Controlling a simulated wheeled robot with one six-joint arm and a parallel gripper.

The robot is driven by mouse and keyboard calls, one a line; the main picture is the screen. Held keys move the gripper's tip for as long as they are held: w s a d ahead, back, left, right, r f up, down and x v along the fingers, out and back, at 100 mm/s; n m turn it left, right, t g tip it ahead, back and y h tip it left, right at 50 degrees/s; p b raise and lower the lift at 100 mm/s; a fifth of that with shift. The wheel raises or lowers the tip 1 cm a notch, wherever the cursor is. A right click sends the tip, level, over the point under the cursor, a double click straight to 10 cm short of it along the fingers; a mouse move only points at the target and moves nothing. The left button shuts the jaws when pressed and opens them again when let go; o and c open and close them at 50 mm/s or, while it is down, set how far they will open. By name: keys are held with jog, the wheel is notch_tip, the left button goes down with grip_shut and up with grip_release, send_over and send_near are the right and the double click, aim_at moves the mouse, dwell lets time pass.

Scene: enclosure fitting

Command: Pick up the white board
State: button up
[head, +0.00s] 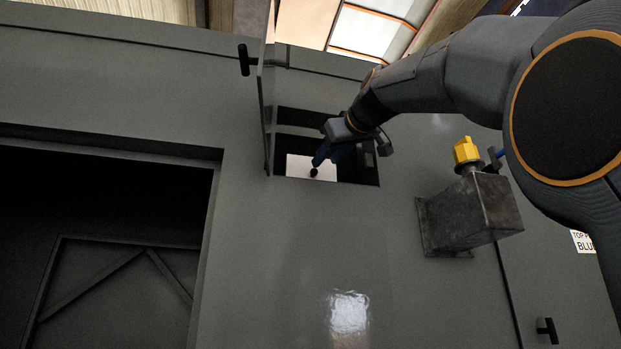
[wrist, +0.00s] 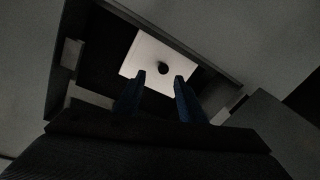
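The white board (head: 299,166) shows inside a dark rectangular opening in the grey enclosure wall. A round black knob sits on its face. In the wrist view the white board (wrist: 150,44) lies beyond my fingertips, with the knob (wrist: 163,68) near its middle. My gripper (wrist: 160,78) is open, its two blue fingers apart, with the knob just ahead of the gap between them. In the head view my gripper (head: 318,165) reaches into the opening, covering the board's right part. I cannot tell whether the fingers touch the board.
An open door panel (head: 267,105) with a black handle stands at the opening's left edge. A metal box (head: 472,215) with a yellow knob (head: 466,150) juts from the wall at right. The opening's frame (wrist: 205,50) surrounds my fingers closely. A large dark recess (head: 110,200) is at left.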

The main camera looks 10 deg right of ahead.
aim_at(315, 171)
jog(key=shift+w+a+f+p, duration=0.1)
jog(key=shift+w+a+p, duration=0.15)
jog(key=shift+w+p, duration=0.55)
jog(key=shift+w+a+f+p, duration=0.1)
jog(key=shift+w+a+p, duration=0.25)
jog(key=shift+w, duration=0.9)
jog(key=shift+w+a+p, duration=0.15)
jog(key=shift+w+p, duration=0.5)
jog(key=shift+w, duration=0.35)
grip_shut()
